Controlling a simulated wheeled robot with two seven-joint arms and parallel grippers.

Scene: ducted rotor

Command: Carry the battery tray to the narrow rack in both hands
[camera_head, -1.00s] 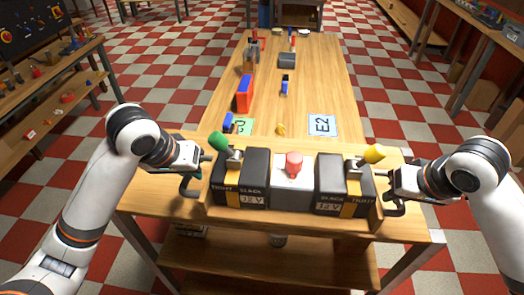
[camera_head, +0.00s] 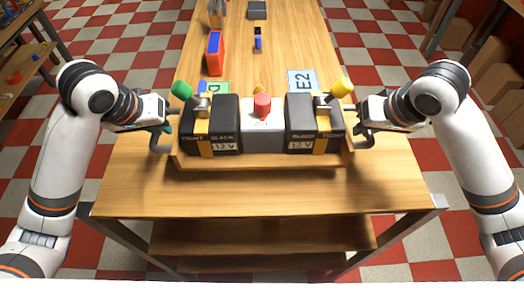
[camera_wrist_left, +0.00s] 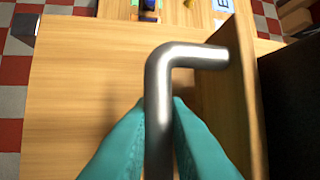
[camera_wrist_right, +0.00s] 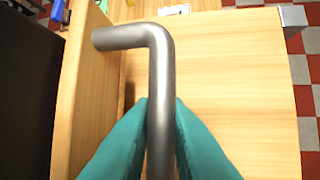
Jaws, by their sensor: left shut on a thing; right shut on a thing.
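The battery tray (camera_head: 262,162) is a wooden tray holding two black 12 V batteries (camera_head: 228,120) and (camera_head: 300,118), with a white box (camera_head: 264,137) bearing a red knob between them. It looks level over the near table; I cannot tell whether its base touches the wood. My left gripper (camera_head: 164,134) is shut on the tray's left metal handle (camera_wrist_left: 160,85). My right gripper (camera_head: 359,134) is shut on the right metal handle (camera_wrist_right: 160,85). The teal fingers straddle each bar in the wrist views. I cannot make out a narrow rack for certain.
Beyond the tray a narrower wooden table runs away, with an E2 card (camera_head: 302,80), a green card (camera_head: 217,88), a red and blue block (camera_head: 214,53) and a dark box (camera_head: 257,10). Bare table (camera_head: 265,195) lies in front of the tray. Brown boxes (camera_head: 500,80) stand far right.

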